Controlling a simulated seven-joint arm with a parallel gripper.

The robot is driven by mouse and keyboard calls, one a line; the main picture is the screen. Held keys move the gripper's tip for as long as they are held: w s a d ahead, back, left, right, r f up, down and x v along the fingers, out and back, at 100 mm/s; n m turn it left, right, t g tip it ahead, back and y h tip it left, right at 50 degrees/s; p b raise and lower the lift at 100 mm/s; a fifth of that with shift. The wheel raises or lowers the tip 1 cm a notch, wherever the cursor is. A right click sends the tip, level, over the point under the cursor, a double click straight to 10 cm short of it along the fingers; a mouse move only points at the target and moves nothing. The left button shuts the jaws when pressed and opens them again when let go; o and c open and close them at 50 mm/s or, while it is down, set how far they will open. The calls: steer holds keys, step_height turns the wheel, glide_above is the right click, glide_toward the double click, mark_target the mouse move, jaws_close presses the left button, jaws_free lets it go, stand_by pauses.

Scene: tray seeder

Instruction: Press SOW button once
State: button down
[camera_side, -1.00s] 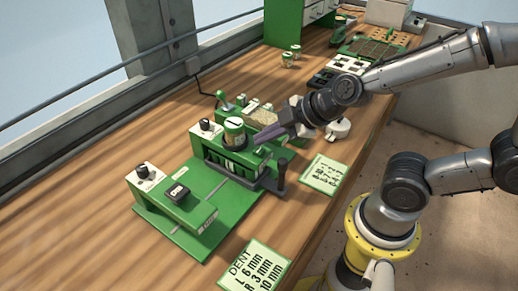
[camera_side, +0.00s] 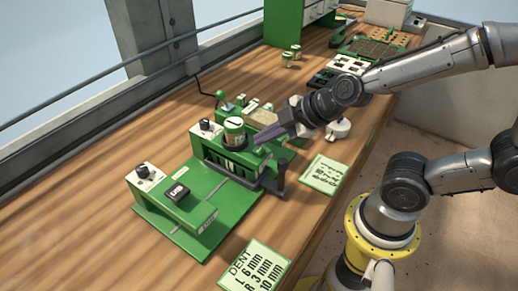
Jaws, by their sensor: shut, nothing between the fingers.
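The green tray seeder (camera_side: 215,163) stands on the wooden bench, with a labelled jar (camera_side: 234,131) seated on top. My gripper (camera_side: 259,139) comes in from the right, its fingers shut and empty. The fingertips are just right of the jar, over the seeder's right end; I cannot tell whether they touch it. No SOW label is readable, so I cannot pick out the SOW button; that end is partly hidden by the fingers.
A black-knobbed lever (camera_side: 281,164) stands upright at the seeder's right end, below my fingers. Two cards, one nearer (camera_side: 254,266) and one farther (camera_side: 323,173), lie on the bench. Bare bench lies at the front left.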

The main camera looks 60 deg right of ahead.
mark_target(265, 155)
steer(key=shift+f, duration=0.2)
steer(key=shift+f, duration=0.25)
steer(key=shift+f, duration=0.5)
stand_by(1.0)
steer(key=shift+r, duration=0.9)
steer(key=shift+r, duration=0.1)
steer(key=shift+r, duration=2.4)
